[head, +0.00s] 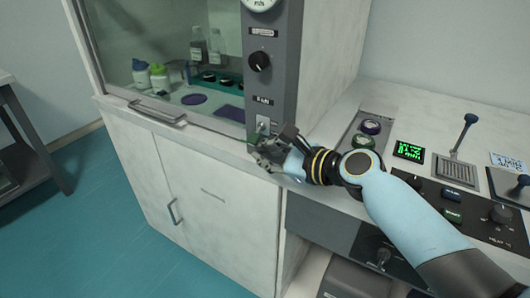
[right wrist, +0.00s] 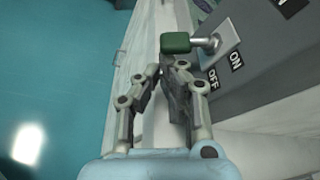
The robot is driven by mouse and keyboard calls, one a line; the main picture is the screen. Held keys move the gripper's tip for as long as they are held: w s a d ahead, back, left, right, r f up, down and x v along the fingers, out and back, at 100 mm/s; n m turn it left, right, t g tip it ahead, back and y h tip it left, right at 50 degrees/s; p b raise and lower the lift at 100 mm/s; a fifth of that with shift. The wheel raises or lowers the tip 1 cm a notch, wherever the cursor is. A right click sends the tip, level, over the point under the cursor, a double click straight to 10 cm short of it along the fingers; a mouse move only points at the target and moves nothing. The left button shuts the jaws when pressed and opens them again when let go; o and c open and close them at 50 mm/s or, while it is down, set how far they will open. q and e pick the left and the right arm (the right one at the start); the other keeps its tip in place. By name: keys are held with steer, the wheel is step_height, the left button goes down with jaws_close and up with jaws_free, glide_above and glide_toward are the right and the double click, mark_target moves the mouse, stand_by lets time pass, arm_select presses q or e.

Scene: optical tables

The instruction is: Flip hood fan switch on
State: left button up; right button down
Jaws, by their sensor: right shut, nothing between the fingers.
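The fan switch is a metal lever with a green cap (right wrist: 176,43) on a pale plate (right wrist: 226,40), with ON and OFF labels beside it in the right wrist view. The lever juts out to the left there; I cannot tell which setting it is in. In the head view the switch plate (head: 263,124) sits low on the hood's grey control column (head: 284,85). My right gripper (head: 266,153) is shut and empty, just below the switch. In the right wrist view its fingertips (right wrist: 168,72) are close to the green cap; contact is unclear. My left gripper is out of view.
A black knob (head: 260,61) is higher on the column. The hood's glass sash (head: 165,50) has a handle (head: 158,113) at its bottom. A counter with a hotplate control panel (head: 470,205) and upright levers (head: 465,130) lies to the right. A side table (head: 25,130) stands at left.

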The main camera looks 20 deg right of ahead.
steer(key=shift+r+p, duration=0.2)
steer(key=shift+p, duration=0.2)
steer(key=shift+s+a+m, duration=0.1)
steer(key=shift+m, duration=0.2)
steer(key=r+m+y+p, duration=0.1)
steer(key=m+p, duration=0.1)
steer(key=p, duration=0.1)
steer(key=s+a+m+g+y+p, duration=0.1)
steer(key=m+p, duration=0.1)
steer(key=p, duration=0.2)
steer(key=r+m+g+y+p, duration=0.1)
steer(key=m+p, duration=0.1)
steer(key=p, duration=0.1)
steer(key=shift+s+a+r, duration=0.15)
steer(key=shift+a+r, duration=0.2)
steer(key=shift+s+a+r+p, duration=0.45)
steer(key=shift+a+p, duration=0.1)
steer(key=shift+p, duration=0.35)
steer(key=shift+g, duration=0.3)
